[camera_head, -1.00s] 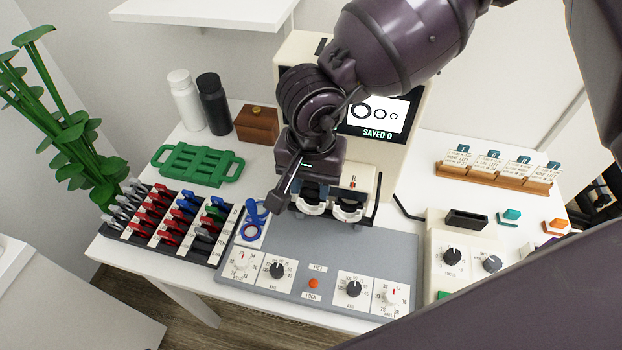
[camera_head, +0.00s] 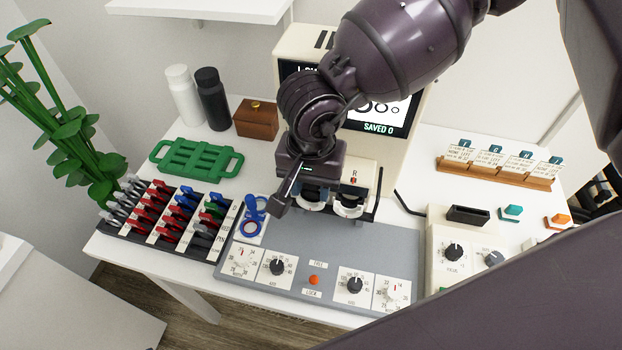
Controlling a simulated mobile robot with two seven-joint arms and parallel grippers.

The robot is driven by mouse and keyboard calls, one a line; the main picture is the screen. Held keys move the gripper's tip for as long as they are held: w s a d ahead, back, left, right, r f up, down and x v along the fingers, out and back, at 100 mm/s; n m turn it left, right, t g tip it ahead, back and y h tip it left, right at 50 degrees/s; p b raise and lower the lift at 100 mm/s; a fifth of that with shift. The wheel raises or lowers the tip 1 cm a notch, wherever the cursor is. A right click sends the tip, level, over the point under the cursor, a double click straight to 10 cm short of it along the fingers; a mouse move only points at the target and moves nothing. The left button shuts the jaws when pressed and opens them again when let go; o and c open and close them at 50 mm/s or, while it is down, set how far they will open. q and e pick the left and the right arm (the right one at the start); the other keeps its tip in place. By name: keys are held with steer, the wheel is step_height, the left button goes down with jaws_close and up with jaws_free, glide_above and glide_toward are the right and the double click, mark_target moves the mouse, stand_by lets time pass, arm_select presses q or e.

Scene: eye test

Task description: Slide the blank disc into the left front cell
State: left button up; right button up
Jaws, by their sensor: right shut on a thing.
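My right gripper (camera_head: 283,203) reaches down from the top, over the left side of the trial frame (camera_head: 352,176). One dark finger shows; the other is hidden. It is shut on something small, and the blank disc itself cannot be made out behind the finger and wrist. The frame has two cells side by side with pale wheels, the right one (camera_head: 348,207) marked R above. The left cell (camera_head: 310,206) is partly covered by my gripper, so I cannot tell whether a disc sits in it. My left gripper is not in view.
A rack (camera_head: 172,220) of coloured-handled lenses stands at left. Blue-handled rings (camera_head: 253,217) lie on a white card close to my gripper. A grey panel (camera_head: 327,245) with dials is in front. Behind are a screen unit (camera_head: 303,40), a green tray (camera_head: 195,159) and a wooden box (camera_head: 256,120).

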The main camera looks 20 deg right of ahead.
steer(key=shift+f, duration=0.25)
steer(key=o, duration=1)
steer(key=shift+s, duration=0.1)
steer(key=shift+c, duration=0.2)
steer(key=shift+f, duration=0.1)
